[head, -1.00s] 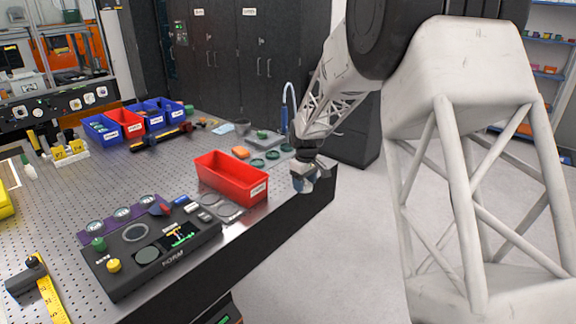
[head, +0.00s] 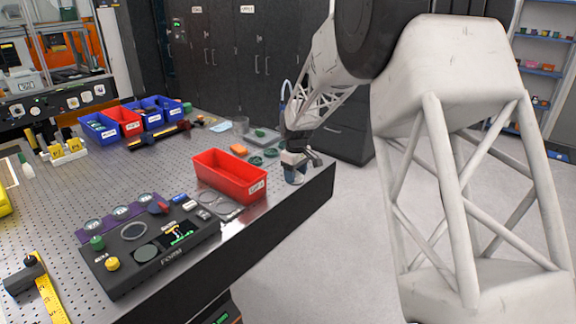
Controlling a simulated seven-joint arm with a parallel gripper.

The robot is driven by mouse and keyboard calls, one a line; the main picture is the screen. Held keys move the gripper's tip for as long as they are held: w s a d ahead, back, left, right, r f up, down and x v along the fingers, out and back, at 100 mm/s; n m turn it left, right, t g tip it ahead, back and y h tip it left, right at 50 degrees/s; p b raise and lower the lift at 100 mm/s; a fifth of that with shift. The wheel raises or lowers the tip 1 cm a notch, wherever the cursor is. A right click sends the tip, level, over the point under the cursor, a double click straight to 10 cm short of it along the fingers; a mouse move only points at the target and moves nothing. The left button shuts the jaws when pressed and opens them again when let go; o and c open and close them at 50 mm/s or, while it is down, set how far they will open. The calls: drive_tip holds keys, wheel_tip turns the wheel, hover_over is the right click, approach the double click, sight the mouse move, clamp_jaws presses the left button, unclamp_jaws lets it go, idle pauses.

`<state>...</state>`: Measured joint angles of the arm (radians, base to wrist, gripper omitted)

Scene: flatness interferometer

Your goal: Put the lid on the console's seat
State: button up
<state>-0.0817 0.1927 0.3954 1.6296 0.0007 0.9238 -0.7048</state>
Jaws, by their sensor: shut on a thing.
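The black console (head: 190,247) lies at the front of the perforated table, with knobs, a small screen and purple dials behind it. On its top are a ringed round spot (head: 133,232) and a grey-green disc (head: 146,253); I cannot tell which is the seat. My gripper (head: 296,171) is over the table's right end, right of the red bin and apart from the console. It points down, shut on a small blue-grey thing (head: 295,178). The thing is too small and covered to tell whether it is the lid.
The red bin (head: 225,183) stands between my gripper and the console, with flat round pieces (head: 222,204) before it. Blue bins (head: 98,128) stand farther back. The table's front edge is close.

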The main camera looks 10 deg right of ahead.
drive_tip(key=w, duration=0.4)
drive_tip(key=w+f, duration=0.1)
drive_tip(key=w, duration=0.4)
drive_tip(key=w+a, duration=0.1)
drive_tip(key=w, duration=0.3)
drive_tip(key=shift+w+f, duration=0.15)
drive_tip(key=shift+w, duration=0.25)
drive_tip(key=shift+f, duration=1.75)
drive_tip(key=shift+f, duration=0.1)
drive_tip(key=o, duration=0.9)
wheel_tip(320, 180, up, 12)
drive_tip(key=shift+r, duration=0.1)
